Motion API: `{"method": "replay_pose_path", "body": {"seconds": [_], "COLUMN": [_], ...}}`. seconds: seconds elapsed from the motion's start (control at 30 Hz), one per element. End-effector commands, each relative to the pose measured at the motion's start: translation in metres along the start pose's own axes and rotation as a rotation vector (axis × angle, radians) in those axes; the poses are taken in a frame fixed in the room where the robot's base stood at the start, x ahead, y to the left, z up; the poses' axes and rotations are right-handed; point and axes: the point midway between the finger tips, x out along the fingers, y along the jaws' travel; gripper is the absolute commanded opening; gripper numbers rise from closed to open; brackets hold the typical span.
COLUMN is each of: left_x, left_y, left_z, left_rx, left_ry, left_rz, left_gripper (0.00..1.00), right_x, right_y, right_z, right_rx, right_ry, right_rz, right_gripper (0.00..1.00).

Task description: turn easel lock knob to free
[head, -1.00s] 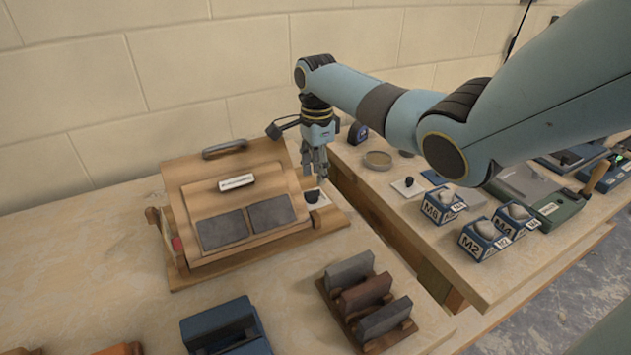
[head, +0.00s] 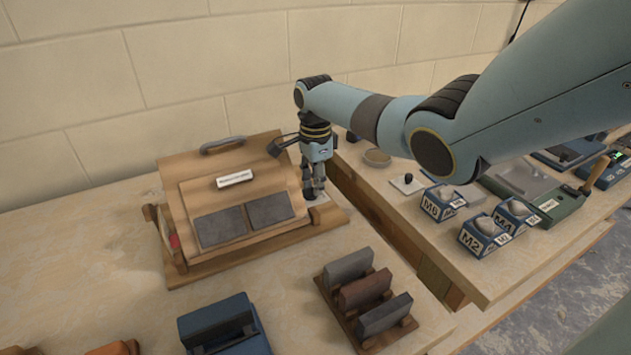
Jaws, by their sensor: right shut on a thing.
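The wooden easel (head: 187,216) stands on the left bench, with two dark grey slabs and a white label on its sloped face. A dark knob (head: 310,195) is at the easel's right side, on a small white plate (head: 322,199). My right gripper (head: 312,192) points down over the knob and is shut on it. The fingers hide most of the knob, so its turn position cannot be seen. My left gripper is not in view.
A rack of several stone blocks (head: 365,296) stands in front of the easel. A blue holder (head: 221,326) is at the front. On the right bench are blue marked boxes (head: 483,236) and a round dish (head: 377,157). A gap separates the benches.

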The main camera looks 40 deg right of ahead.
Motion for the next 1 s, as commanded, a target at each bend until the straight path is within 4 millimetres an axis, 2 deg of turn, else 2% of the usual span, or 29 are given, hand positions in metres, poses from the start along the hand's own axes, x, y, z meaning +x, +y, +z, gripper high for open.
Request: {"method": "replay_pose_path", "body": {"seconds": [0.27, 0.47, 1.0], "left_x": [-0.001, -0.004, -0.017], "left_y": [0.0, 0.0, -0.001], "left_z": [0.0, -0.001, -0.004], "left_rx": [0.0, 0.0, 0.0], "left_ry": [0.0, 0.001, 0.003], "left_rz": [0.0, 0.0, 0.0], "left_gripper": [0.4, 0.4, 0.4], "right_x": [0.0, -0.001, -0.001], "right_y": [0.0, -0.001, -0.007], "right_z": [0.0, 0.0, 0.001], "right_rx": [-0.015, -0.088, -0.553], "right_ry": [0.001, 0.0, 0.001], "right_rz": [0.0, 0.002, 0.002], "right_gripper": [0.0, 0.0, 0.0]}}
